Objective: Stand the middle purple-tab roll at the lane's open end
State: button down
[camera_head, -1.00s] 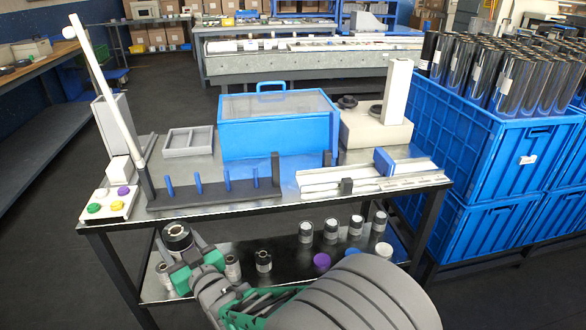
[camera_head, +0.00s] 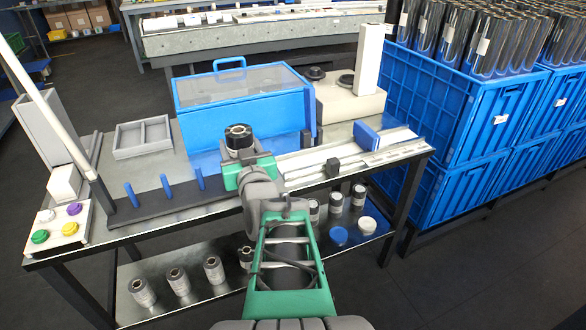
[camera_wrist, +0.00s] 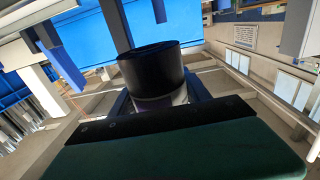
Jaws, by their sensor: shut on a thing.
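My gripper (camera_head: 243,162) is shut on a roll (camera_head: 238,139) with a black outer surface and a pale core. It holds the roll upright above the table's front part, in front of the blue machine box. In the wrist view the roll (camera_wrist: 153,72) sits between the fingers, with a pale, faintly purplish band (camera_wrist: 160,101) at its lower part. The white lane (camera_head: 300,162) lies just right of my gripper, with a blue block (camera_head: 367,138) near its far right end. The lane's left end is partly hidden by my gripper and arm.
A dark rack with blue pegs (camera_head: 165,185) stands left of my gripper. The blue box (camera_head: 245,100) is close behind. A small black block (camera_head: 333,164) sits at the lane's front edge. Several rolls (camera_head: 177,279) stand on the lower shelf. Blue crates (camera_head: 460,120) stand right.

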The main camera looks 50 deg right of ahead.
jog(key=s+d+r+m+g+h, duration=0.2)
jog(key=s+d+r, duration=0.1)
jog(key=s+d, duration=0.4)
jog(key=w+d+f+b, duration=0.1)
jog(key=d+f+b, duration=0.1)
jog(key=d+f, duration=0.1)
jog(key=w+d+f+b, duration=0.2)
jog(key=d+f, duration=0.1)
jog(key=d, duration=0.1)
jog(key=w+d+f+b, duration=0.2)
jog(key=d+f, duration=0.1)
jog(key=d, duration=0.1)
jog(key=shift+d, duration=0.1)
jog(key=shift+w+d+f, duration=0.1)
jog(key=shift+d+f, duration=0.1)
jog(key=shift+d, duration=0.05)
notch_tip(320, 180, down, 4)
jog(key=shift+d+r+b, duration=0.15)
jog(key=shift+r+b, duration=0.1)
jog(key=shift+b, duration=0.85)
jog(key=shift+r, duration=0.15)
jog(key=shift+f, duration=0.2)
jog(key=c, duration=0.5)
grip_release()
